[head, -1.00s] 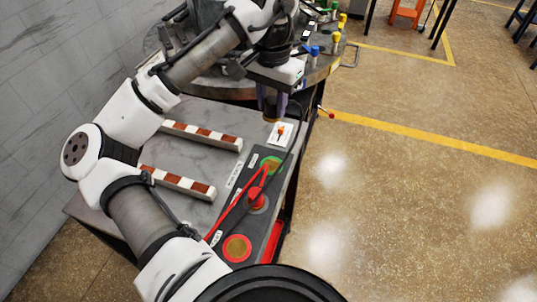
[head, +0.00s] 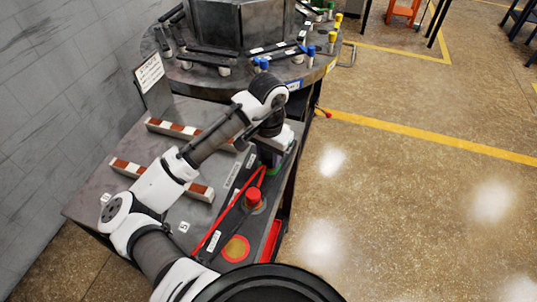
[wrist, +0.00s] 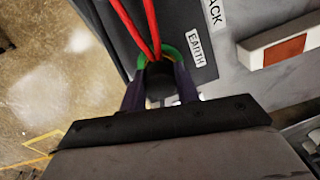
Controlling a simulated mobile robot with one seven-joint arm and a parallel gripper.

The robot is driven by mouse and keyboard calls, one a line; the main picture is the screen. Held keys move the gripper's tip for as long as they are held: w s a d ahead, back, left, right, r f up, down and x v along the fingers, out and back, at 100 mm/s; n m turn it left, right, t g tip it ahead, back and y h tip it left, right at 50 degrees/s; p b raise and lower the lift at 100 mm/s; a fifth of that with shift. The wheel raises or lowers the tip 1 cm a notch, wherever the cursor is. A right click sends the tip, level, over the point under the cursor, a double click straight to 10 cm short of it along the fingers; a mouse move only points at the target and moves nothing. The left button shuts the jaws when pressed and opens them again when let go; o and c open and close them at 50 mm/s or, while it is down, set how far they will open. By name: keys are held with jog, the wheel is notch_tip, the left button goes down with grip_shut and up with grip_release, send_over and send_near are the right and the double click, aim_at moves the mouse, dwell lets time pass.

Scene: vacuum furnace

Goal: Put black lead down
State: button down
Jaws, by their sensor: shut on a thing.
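My gripper (head: 269,163) is low over the far end of the dark panel, at the green ring. In the wrist view its two purple fingers are shut on a black piece (wrist: 159,82), likely the black lead's end. The green ring (wrist: 172,54) by the "EARTH" label shows just past the fingers. I cannot tell whether the black piece touches the ring. The black cable is not clearly visible.
A red lead (head: 228,216) runs along the dark panel, near a red plug (head: 253,196). A red-rimmed disc (head: 236,248) is bare. Two striped red and white bars (head: 187,131) lie left. A round furnace table (head: 300,72) stands behind.

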aim_at(269, 156)
jog(key=c, duration=0.9)
grip_release()
jog(key=shift+o, duration=0.2)
notch_tip(269, 156, up, 12)
jog(key=shift+b, duration=0.45)
jog(key=shift+s+f, duration=0.1)
